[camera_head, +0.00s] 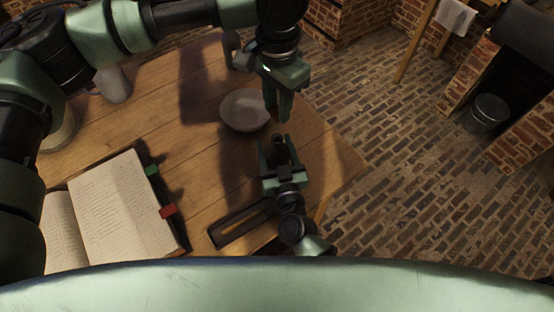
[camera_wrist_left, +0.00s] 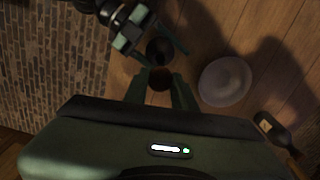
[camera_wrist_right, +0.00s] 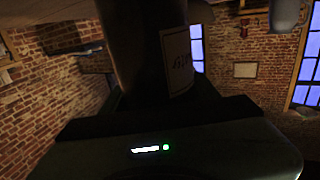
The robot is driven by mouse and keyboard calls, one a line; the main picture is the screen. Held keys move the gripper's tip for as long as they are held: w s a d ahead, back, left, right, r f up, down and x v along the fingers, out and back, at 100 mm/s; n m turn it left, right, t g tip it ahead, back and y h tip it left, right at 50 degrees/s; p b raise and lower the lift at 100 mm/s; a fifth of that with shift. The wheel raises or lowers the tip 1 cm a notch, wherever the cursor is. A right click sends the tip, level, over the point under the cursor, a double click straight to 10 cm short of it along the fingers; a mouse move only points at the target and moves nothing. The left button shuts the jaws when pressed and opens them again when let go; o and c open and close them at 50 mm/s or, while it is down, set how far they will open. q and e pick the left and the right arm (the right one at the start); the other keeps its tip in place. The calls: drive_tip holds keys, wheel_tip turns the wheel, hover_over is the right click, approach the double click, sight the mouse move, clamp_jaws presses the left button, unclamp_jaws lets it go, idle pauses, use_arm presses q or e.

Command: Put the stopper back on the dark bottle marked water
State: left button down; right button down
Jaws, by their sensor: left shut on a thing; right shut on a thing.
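The dark bottle (camera_wrist_right: 140,45) fills the middle of the right wrist view, with a pale label (camera_wrist_right: 177,60) whose handwriting I cannot read. My right gripper (camera_head: 274,145) is shut around the bottle; in the left wrist view the bottle (camera_wrist_left: 160,49) shows from above as a dark round shape. My left gripper (camera_head: 279,114) points down and is shut on the stopper (camera_wrist_left: 159,79), a brown round piece between its fingers. The stopper appears beside the bottle's mouth in the left wrist view; their height gap is hard to judge. In the head view the stopper is mostly hidden by the fingers.
A pale bowl (camera_head: 243,112) stands left of the grippers on the wooden table (camera_head: 205,145). Another dark bottle (camera_wrist_left: 272,130) stands beyond it. An open book (camera_head: 120,205), a dark tray (camera_head: 222,239) and a grey vessel (camera_head: 115,86) are also on the table. The table's edge is close on the right.

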use_arm(q)
hover_over(277, 138)
drive_tip(key=shift+f, duration=2.5)
drive_tip(key=shift+f, duration=0.1)
drive_tip(key=shift+f, duration=0.8)
drive_tip(key=shift+f, duration=0.65)
drive_tip(key=c, duration=1.1)
unclamp_jaws()
wheel_tip(277, 138, up, 12)
